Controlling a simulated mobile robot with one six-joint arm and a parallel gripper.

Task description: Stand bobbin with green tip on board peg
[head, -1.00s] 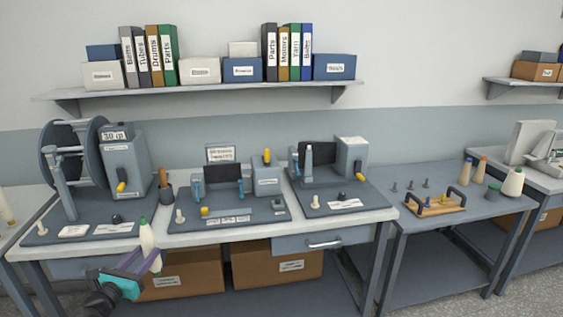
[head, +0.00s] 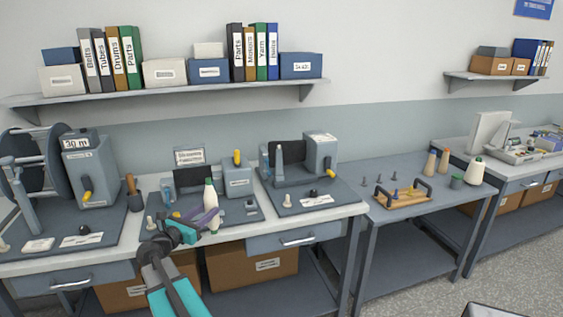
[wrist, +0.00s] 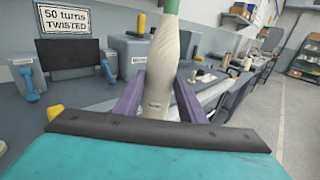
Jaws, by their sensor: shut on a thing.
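The cream bobbin with a green tip (head: 210,199) is upright in my gripper (head: 203,220), in front of the middle bench. In the wrist view the bobbin (wrist: 162,65) stands between the two purple fingers (wrist: 163,100), which are shut on its lower part. Its top is cut off there. A wooden board (head: 405,201) with two dark handles lies on the right-hand grey table, well away from my gripper. Small upright pieces show on it, too small to make out. Several short grey pegs (head: 378,180) stand on the table behind it.
Winding machines (head: 288,170) fill the benches at left. Floor is clear in front of the right-hand table.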

